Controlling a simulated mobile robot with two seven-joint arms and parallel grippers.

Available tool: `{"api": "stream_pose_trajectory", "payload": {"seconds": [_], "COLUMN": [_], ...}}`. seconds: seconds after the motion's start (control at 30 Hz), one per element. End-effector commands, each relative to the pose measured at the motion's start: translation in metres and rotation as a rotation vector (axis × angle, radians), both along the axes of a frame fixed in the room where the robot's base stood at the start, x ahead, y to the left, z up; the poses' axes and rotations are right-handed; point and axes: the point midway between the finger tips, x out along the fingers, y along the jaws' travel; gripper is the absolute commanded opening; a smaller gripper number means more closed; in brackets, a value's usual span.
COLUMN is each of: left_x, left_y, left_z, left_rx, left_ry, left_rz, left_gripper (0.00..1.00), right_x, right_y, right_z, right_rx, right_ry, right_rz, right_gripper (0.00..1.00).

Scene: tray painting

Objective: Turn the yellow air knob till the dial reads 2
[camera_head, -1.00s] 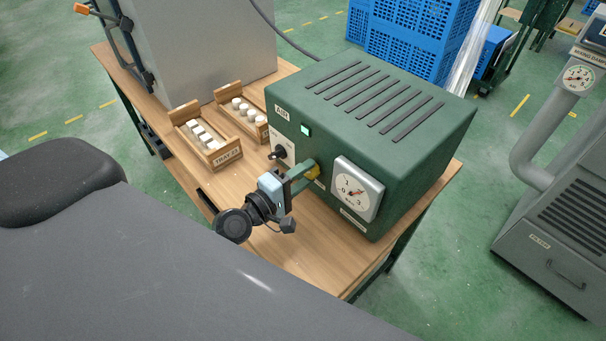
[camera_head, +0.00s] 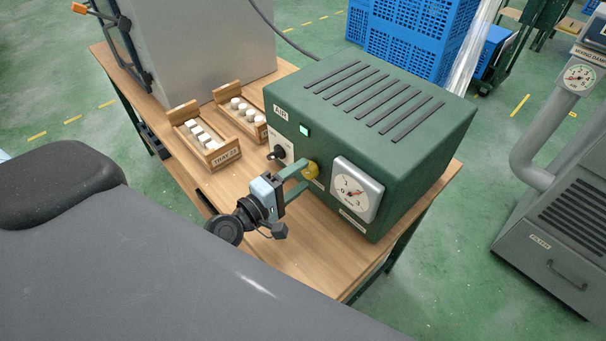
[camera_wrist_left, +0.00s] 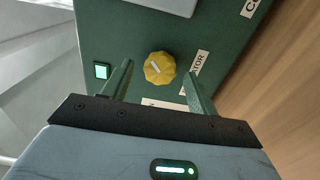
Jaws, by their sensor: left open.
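The yellow air knob (camera_head: 311,170) is on the front of the green air box (camera_head: 430,150). It also shows in the left wrist view (camera_wrist_left: 159,68), round and faceted with a pale pointer mark. My left gripper (camera_head: 298,176) is open in front of the knob. In the left wrist view its fingertips (camera_wrist_left: 157,82) stand on either side, just short of the knob, with gaps to it. The white dial (camera_head: 357,189) is right of the knob. Its red needle is small, and I cannot read its value surely. My right gripper is not in view.
A black switch (camera_head: 277,153) and a lit green lamp (camera_head: 304,130) are left of the knob. Two wooden trays with white pieces, one in front (camera_head: 226,157), stand on the wooden table (camera_head: 330,262). A grey machine with its own gauge (camera_head: 579,77) is far right.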

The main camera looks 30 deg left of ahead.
Motion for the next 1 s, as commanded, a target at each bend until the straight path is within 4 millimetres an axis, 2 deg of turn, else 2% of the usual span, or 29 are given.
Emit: {"api": "stream_pose_trajectory", "payload": {"seconds": [0.2,0.4,1.0], "left_x": [-0.035,-0.054,-0.058], "left_y": [0.011,0.019,0.020], "left_z": [-0.006,-0.004,0.000], "left_rx": [0.001,0.001,-0.001], "left_ry": [0.010,0.007,0.001], "left_rz": [-0.002,-0.001,-0.001], "left_gripper": [0.59,0.59,0.59], "right_x": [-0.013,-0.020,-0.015], "right_y": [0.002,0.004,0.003], "right_z": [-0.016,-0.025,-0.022], "right_rx": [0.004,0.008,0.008], "right_ry": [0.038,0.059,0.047], "right_rz": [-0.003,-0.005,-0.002], "right_gripper": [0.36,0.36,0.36]}}
